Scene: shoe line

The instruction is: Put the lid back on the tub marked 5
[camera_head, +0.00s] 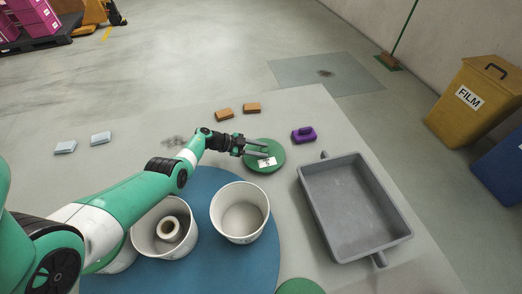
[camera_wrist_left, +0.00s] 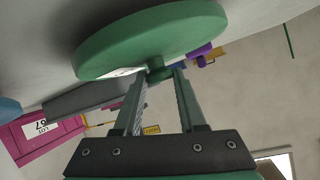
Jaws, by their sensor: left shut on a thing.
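A round green lid (camera_head: 277,150) with a small white label is at the far side of the table, and my left gripper (camera_head: 266,149) is at it. In the left wrist view the lid (camera_wrist_left: 150,38) is tilted, with its knob between the fingertips of my left gripper (camera_wrist_left: 162,76), which is shut on it. A white tub (camera_head: 240,213) stands open and empty on a blue round mat (camera_head: 206,182). A second open white tub (camera_head: 148,240) holds a pale roll (camera_head: 169,229). A third is mostly behind my left arm. I cannot read a 5. My right gripper is not in view.
A grey tray (camera_head: 352,205) stands right of the tubs. A purple object (camera_head: 303,134) and two orange-brown blocks (camera_head: 224,114) lie near the lid. Another green lid (camera_head: 299,287) shows at the bottom edge. Two light blue packets (camera_head: 100,138) lie at left.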

